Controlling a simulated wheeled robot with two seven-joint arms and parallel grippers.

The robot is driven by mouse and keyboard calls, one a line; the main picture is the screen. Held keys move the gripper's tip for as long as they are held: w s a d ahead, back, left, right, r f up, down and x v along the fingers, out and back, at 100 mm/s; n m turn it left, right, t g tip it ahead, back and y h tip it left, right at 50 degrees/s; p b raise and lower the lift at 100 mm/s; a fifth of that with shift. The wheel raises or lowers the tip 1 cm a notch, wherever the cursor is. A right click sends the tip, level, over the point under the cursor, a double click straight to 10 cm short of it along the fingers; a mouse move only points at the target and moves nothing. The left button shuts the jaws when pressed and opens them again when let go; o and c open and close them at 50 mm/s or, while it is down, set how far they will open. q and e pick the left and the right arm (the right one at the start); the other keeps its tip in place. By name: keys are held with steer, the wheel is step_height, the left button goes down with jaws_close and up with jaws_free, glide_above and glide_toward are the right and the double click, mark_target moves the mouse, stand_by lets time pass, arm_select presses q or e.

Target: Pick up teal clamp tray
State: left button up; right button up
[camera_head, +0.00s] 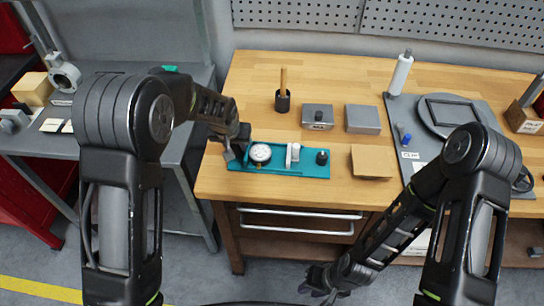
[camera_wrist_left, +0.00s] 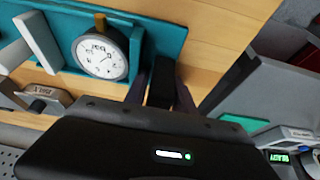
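The teal clamp tray (camera_head: 318,173) lies at the front left of the wooden bench. It holds a round white dial gauge (camera_head: 261,153), a pale grey upright block (camera_head: 293,154) and a small black knob-like part (camera_head: 322,157). The tray's teal rim (camera_wrist_left: 165,28) and the gauge (camera_wrist_left: 103,54) also show in the left wrist view. My left gripper (camera_head: 232,152) is at the tray's left end, its fingers close to the rim; a dark block shows between them, and I cannot tell whether they grip anything. My right gripper (camera_head: 318,291) hangs empty, fingers apart, in front of the bench.
Behind the tray stand a black cup with a wooden handle (camera_head: 283,95), a grey block (camera_head: 317,117) and another grey box (camera_head: 363,119). A tan piece (camera_head: 371,162) lies right of the tray. A grey side table (camera_head: 40,140) stands at the left.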

arm_select(q)
steer(key=shift+c, duration=0.2)
jaws_close()
steer(key=shift+r, duration=0.15)
stand_by(0.4)
step_height(320, 180, up, 10)
steer(key=shift+f, duration=0.1)
stand_by(0.4)
stand_by(0.4)
step_height(320, 180, down, 7)
stand_by(0.3)
